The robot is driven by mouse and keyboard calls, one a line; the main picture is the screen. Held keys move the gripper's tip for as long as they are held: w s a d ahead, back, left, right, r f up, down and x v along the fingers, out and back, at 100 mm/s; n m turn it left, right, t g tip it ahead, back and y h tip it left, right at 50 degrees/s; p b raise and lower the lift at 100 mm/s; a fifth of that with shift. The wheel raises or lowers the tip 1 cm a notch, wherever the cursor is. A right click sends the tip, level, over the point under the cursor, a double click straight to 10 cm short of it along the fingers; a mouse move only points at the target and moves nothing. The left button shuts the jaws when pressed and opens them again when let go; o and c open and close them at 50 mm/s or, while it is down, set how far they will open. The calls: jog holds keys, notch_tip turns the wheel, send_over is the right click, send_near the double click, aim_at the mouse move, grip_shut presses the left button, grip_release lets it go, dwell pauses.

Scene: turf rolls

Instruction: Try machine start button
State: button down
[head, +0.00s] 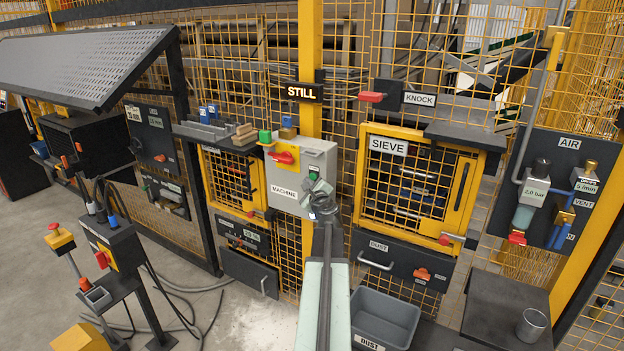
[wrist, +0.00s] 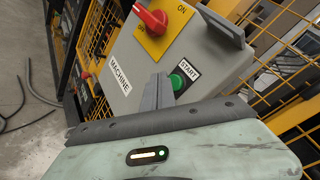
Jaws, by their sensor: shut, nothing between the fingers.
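The grey machine box (head: 316,160), labelled MACHINE, hangs on the yellow post. It carries a red rotary switch (wrist: 150,20) on a yellow plate and a green button (wrist: 177,80) beside a START label. In the head view the green button (head: 313,175) shows just above my gripper (head: 320,208). My gripper is shut and empty. In the wrist view its dark fingers (wrist: 157,92) stand just left of the green button. I cannot tell whether they touch the button or the box. A sign (head: 304,92) above the box reads STILL.
The yellow SIEVE door (head: 388,147) stands right of the box, with a dark DUST drawer (head: 378,247) below. A grey DUST bin (head: 384,315) is near my arm. Coloured blocks sit by the box's upper left. A control stand (head: 115,245) with cables is at left.

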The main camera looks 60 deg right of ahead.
jog(key=a, duration=0.5)
jog(key=shift+w, duration=0.1)
dwell(0.7)
